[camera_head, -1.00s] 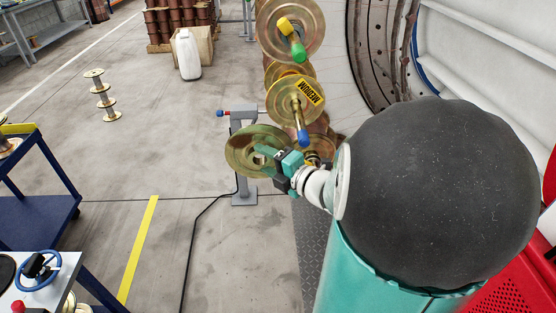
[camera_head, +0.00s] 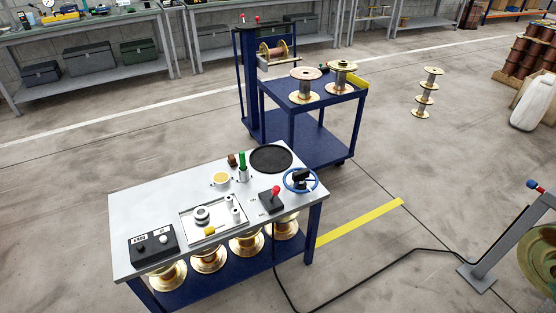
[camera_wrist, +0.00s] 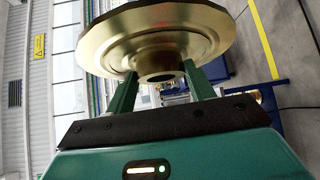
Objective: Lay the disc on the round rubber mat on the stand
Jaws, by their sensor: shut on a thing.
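A brass-coloured disc (camera_wrist: 115,45) with a raised rim and a round hub shows large in the wrist view. My gripper (camera_wrist: 160,74) is shut on the disc at its hub, with one green finger on each side. A flat black round mat (camera_head: 271,159) lies at the far right part of the silver-topped stand (camera_head: 140,205) in the head view. Nothing lies on the mat. My gripper does not show in the head view.
Beside the mat are a blue handwheel (camera_head: 300,180), a red-knobbed lever (camera_head: 272,199) and an upright green-handled tool (camera_head: 242,165). A blue cart (camera_head: 320,145) with spools stands behind. A grey post (camera_head: 512,240) stands at the right.

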